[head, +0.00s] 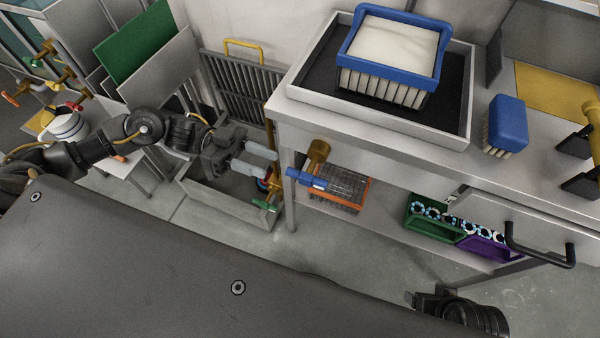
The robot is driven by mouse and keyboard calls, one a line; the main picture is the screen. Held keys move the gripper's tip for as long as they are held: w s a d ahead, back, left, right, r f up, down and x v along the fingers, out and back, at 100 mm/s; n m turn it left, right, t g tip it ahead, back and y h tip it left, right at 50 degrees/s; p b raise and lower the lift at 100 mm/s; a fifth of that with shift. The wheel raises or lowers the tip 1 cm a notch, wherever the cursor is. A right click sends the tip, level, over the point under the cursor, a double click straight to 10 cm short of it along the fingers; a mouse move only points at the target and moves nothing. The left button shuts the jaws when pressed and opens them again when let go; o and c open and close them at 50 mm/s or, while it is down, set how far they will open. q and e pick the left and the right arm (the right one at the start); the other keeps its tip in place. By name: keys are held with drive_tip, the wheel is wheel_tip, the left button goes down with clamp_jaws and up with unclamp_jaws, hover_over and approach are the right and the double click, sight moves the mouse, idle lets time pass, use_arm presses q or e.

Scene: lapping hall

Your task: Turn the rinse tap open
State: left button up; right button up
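A brass tap (319,150) with a blue lever (306,178) sticks out at the left end of the steel bench. The lever points left and slightly up. A green-handled valve (265,205) sits lower, beside the bench leg. Which one is the rinse tap is not labelled. My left gripper (275,163) is open and empty, its two pale fingers apart, pointing right. It is left of the blue lever, with a small gap in the picture. My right gripper (430,303) shows only partly at the bottom right, and its fingers cannot be made out.
The bench top (375,155) carries a tray (465,95) with a large blue brush, and a smaller blue brush (507,125). An orange-rimmed basket (338,192) and green and purple bins (430,222) stand on the lower shelf. A drawer handle (540,250) juts out at right.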

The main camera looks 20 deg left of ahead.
sight(300, 176)
use_arm(q)
drive_tip(key=d, duration=0.9)
drive_tip(key=shift+s, duration=0.25)
clamp_jaws()
